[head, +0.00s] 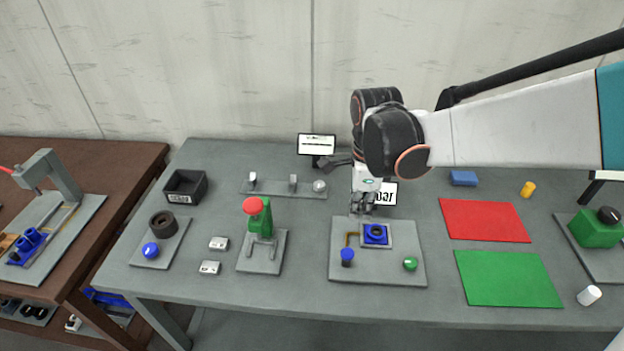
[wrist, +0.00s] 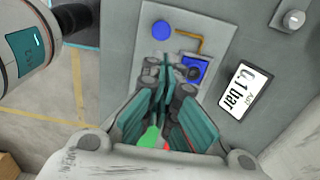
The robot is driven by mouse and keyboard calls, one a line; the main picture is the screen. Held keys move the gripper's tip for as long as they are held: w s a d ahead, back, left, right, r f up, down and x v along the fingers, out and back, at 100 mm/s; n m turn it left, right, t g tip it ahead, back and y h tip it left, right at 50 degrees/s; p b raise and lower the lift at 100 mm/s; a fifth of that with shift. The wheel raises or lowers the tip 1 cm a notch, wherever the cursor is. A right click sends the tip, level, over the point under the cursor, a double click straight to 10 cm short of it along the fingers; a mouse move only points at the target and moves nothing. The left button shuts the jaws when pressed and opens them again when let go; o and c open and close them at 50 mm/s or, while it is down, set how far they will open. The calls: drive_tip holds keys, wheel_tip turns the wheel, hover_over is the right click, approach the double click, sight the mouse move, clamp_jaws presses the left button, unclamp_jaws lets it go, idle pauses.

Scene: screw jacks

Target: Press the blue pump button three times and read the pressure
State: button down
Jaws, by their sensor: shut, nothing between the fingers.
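The blue pump button (head: 347,257) stands at the front left of a grey plate (head: 340,277); it also shows in the wrist view (wrist: 162,29). A blue square block (head: 376,233) is beside it, joined by a brass-coloured pipe. A green button (head: 410,264) is at the plate's front right. The white pressure display (head: 386,196) stands behind the plate, partly covered by my gripper; in the wrist view the display (wrist: 240,92) appears to read 0.1 bar. My gripper (head: 362,208) is shut and empty, above the plate's back edge, apart from the blue button.
A green stand with a red knob (head: 254,206) is left of the plate. Red (head: 485,221) and green (head: 508,279) mats lie right. Another small display (head: 316,144) and a row of switches (head: 292,188) stand behind. Table between plate and green stand is bare.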

sight(353, 253)
drive_tip(key=shift+f, duration=0.1)
wheel_tip(353, 253, down, 14)
drive_tip(key=b, duration=0.4)
idle(0.3)
